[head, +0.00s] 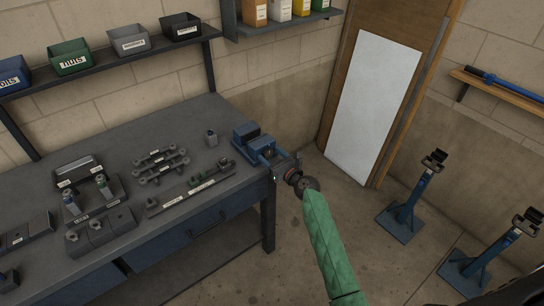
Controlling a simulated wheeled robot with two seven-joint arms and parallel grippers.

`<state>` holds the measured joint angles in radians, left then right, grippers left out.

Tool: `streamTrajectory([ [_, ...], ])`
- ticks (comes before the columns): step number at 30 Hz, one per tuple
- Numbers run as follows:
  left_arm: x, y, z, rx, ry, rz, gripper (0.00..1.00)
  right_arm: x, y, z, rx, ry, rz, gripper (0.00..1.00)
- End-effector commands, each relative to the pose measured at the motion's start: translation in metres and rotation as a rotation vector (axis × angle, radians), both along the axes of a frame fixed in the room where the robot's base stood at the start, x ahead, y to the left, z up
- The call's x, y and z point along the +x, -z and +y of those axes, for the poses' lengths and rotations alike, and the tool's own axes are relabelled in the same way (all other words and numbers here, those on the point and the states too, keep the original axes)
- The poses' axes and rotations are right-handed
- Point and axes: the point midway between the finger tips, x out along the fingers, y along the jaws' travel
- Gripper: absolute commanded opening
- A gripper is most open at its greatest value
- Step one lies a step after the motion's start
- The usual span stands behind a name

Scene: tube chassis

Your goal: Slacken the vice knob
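The blue vice (250,142) is at the right-hand end of the grey workbench (225,110), by its edge. My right arm comes up from the bottom in a green sleeve, and my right gripper (284,168) is at the vice's near right end, just off the bench edge. The fingers are small and dark against the vice, so I cannot tell whether they are open, shut or touching it. The vice knob cannot be made out apart from the gripper. My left gripper is not in view.
Metal fixtures (163,164) and labelled blocks (100,232) lie on the bench. Several bins, including a green one (70,58), stand on a shelf above. Blue stands (404,216) are on the floor at right. The floor between bench and stands is clear.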

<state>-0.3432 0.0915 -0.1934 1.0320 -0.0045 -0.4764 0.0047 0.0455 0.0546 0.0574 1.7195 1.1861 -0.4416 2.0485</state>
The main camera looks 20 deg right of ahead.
Motion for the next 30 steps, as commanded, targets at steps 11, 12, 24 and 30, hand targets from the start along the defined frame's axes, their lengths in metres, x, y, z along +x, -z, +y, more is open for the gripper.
streamTrajectory([
  [11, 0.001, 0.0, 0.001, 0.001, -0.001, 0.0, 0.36, 0.0, 0.0, 0.0, -0.003, 0.0, -0.001, 0.14],
  [12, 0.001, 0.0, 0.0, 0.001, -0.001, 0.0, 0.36, 0.0, 0.0, 0.0, -0.006, 0.0, -0.002, 0.14],
  [24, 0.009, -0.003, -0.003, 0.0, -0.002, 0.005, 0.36, 0.0, 0.001, 0.001, -0.175, 0.0, -0.064, 0.14],
  [30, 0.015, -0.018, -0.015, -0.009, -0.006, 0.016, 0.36, 0.0, 0.002, 0.001, -0.345, -0.001, -0.126, 0.14],
])
